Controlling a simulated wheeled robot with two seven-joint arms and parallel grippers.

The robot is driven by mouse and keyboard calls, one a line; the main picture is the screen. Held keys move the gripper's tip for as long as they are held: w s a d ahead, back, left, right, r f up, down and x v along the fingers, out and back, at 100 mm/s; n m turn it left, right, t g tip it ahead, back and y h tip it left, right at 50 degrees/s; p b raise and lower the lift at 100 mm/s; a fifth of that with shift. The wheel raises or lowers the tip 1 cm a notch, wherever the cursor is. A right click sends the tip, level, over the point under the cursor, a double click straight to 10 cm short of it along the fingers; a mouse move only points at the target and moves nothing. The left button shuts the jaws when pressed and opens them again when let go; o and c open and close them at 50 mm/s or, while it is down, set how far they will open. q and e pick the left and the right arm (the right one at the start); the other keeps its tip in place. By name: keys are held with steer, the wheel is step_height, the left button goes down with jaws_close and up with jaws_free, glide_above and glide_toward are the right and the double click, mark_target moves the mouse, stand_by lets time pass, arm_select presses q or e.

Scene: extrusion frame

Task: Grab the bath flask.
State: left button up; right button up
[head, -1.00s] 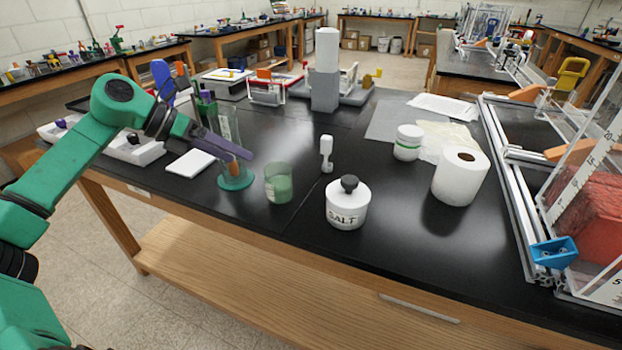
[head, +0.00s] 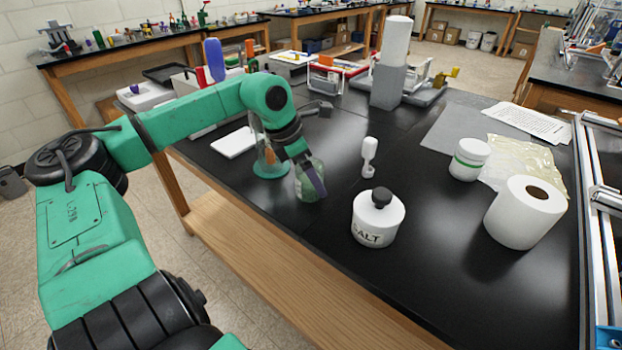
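A small clear glass vessel with green contents (head: 304,190), which I take to be the bath flask, stands upright near the front edge of the black table. My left gripper (head: 311,178) reaches down to it from above and behind. One purple finger shows across the vessel's right side. The other finger is hidden, so I cannot tell whether the gripper grips the vessel. My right gripper is out of view.
A tall glass cylinder on a green base (head: 270,165) stands close on the left, partly behind my arm. A white salt jar (head: 377,218) stands to the right, with a small white stirrer-like object (head: 369,158) behind it. A paper roll (head: 524,212) stands farther right.

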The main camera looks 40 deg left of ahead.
arm_select(q)
steer(key=shift+w+f, duration=0.1)
steer(key=shift+f, duration=0.65)
steer(key=shift+w+d+f, duration=0.2)
steer(key=shift+w+f, duration=0.15)
steer(key=shift+f, duration=0.15)
steer(key=c, duration=1.4)
steer(key=shift+r, duration=0.2)
